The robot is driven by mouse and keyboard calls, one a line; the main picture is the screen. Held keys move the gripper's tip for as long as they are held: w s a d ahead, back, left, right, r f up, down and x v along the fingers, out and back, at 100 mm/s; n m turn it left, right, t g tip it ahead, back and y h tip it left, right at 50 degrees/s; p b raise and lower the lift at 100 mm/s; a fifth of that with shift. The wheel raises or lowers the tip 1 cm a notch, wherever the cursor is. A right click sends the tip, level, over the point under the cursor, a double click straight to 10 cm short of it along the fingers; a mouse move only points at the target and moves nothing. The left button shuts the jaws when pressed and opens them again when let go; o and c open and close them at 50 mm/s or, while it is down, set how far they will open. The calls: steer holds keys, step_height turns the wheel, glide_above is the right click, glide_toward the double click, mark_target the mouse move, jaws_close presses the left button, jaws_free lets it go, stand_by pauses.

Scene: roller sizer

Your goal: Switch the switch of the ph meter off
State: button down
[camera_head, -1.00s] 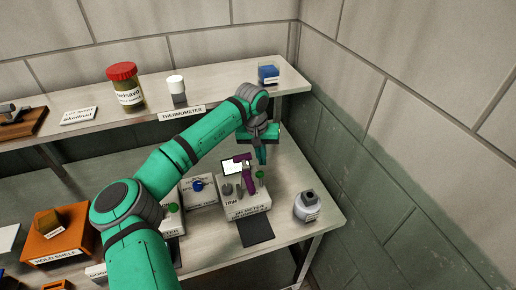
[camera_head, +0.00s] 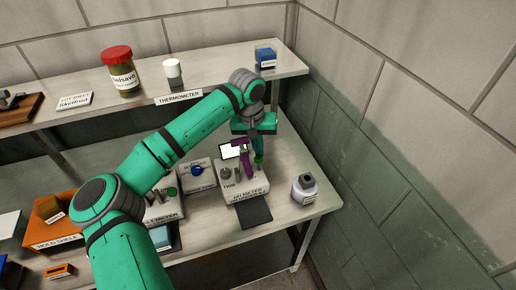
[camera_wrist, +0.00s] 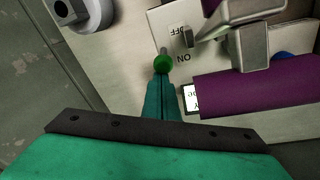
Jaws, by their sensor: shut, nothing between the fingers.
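The pH meter (camera_head: 245,192) is a pale box with a front label, a small screen and a purple part (camera_head: 243,160), on the lower bench. Its switch (camera_wrist: 163,64) is a short lever with a green ball, beside ON and OFF labels that appear upside down in the wrist view. The ball appears nearer ON than OFF. My gripper (camera_wrist: 163,84) is shut and empty, its fingertips right at the ball; I cannot tell whether they touch. In the head view my gripper (camera_head: 258,154) is above the meter's right side, largely hiding the switch.
The purple part (camera_wrist: 240,95) lies close beside my fingers. A grey bottle (camera_head: 304,188) stands right of the meter. Another device with a blue knob (camera_head: 197,171) stands to its left. The upper shelf (camera_head: 215,78) is behind, with a wall at right.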

steer(key=shift+s+d+r, duration=0.2)
steer(key=shift+s, duration=0.1)
steer(key=shift+s+a, duration=0.1)
steer(key=shift+a, duration=0.25)
steer(key=shift+d+r, duration=0.3)
steer(key=shift+r, duration=0.5)
